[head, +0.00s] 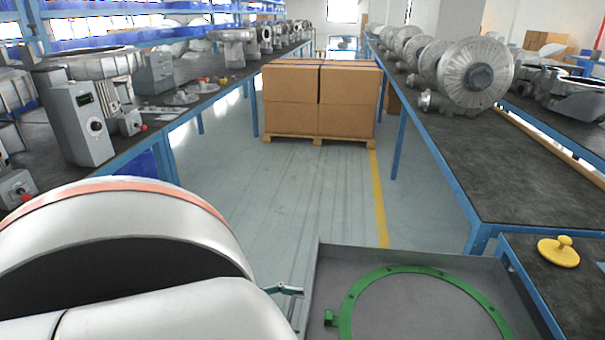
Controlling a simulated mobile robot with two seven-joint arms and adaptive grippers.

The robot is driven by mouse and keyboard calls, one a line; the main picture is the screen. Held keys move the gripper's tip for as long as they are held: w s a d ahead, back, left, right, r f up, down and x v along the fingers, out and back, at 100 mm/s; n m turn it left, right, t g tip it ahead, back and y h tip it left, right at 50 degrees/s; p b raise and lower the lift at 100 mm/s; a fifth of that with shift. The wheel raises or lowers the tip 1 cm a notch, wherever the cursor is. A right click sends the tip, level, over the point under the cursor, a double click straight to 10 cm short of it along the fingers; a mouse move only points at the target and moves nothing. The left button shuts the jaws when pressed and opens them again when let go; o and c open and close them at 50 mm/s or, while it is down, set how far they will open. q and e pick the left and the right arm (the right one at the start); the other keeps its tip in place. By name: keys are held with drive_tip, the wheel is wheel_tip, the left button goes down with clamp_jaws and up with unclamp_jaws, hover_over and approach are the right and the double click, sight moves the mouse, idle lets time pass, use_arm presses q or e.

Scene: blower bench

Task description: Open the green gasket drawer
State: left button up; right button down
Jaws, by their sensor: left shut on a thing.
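The gasket drawer (315,275) is a grey, shallow, open-topped tray at the bottom, right of centre. It stands out to the left of the bench at the lower right, with its inside exposed. A flat green ring gasket (347,303) with small holes lies in it, cut off by the lower picture edge. My left gripper (290,291) is at the drawer's left wall, shut on the drawer there. My white arm hides most of the gripper, and the exact part gripped cannot be made out. My right gripper is not in view.
A yellow knobbed disc (558,252) lies on the near right bench (520,250). The long right bench (480,175) carries blower housings (475,78). The left bench (175,105) holds a grey control box (80,122). Cartons on a pallet (320,98) stand in the aisle; the floor before them is clear.

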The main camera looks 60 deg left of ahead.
use_arm(q)
drive_tip(key=shift+s+a+f, duration=0.1)
drive_tip(key=shift+a, duration=0.05)
drive_tip(key=o, duration=1.6)
drive_tip(key=shift+s, duration=0.1)
drive_tip(key=v, duration=1.2)
drive_tip(key=shift+a, duration=0.1)
